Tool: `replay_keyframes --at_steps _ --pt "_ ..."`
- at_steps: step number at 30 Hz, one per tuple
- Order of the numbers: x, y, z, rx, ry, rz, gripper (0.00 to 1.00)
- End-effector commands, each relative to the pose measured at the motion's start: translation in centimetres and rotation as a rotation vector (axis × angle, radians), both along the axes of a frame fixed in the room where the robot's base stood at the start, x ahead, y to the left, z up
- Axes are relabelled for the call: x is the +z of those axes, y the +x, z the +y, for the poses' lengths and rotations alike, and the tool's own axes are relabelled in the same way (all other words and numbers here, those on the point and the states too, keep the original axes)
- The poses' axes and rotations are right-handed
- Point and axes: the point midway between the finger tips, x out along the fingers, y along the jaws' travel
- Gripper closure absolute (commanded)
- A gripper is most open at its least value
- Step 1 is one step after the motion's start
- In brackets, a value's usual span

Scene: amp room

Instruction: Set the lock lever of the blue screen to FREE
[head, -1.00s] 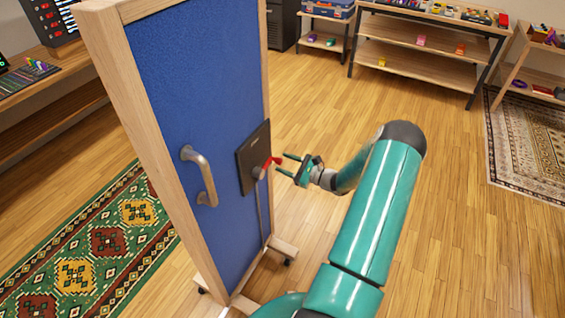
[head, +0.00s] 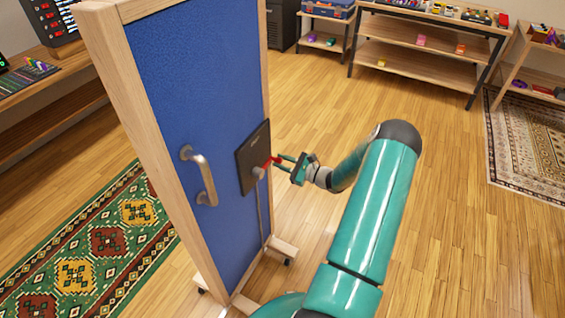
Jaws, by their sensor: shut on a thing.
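The blue screen (head: 200,95) is an upright blue panel in a wooden frame, left of centre in the head view. A dark plate (head: 249,150) is mounted on its face near the right edge. The red lock lever (head: 271,162) sticks out from a grey hub (head: 258,172) on this plate, to the right and slightly up. My gripper (head: 280,162) is at the lever's outer end, with its teal fingers shut on it. Any lettering on the plate is too small to read.
A grey handle (head: 200,175) sticks out from the screen left of the plate. The screen stands on a wheeled wooden foot (head: 284,249). A patterned green rug (head: 95,245) lies at left. Shelves (head: 425,58) stand at the back.

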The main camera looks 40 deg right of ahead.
Motion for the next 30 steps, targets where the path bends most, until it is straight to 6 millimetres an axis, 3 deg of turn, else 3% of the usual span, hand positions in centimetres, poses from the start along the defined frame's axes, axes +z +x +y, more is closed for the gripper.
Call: replay_keyframes --at_steps 11,30 --pt "1.4 -0.2 0.2 0.000 -0.167 -0.059 1.00" --pt "5.2 -1.1 2.7 0.000 -0.726 -0.257 1.00"
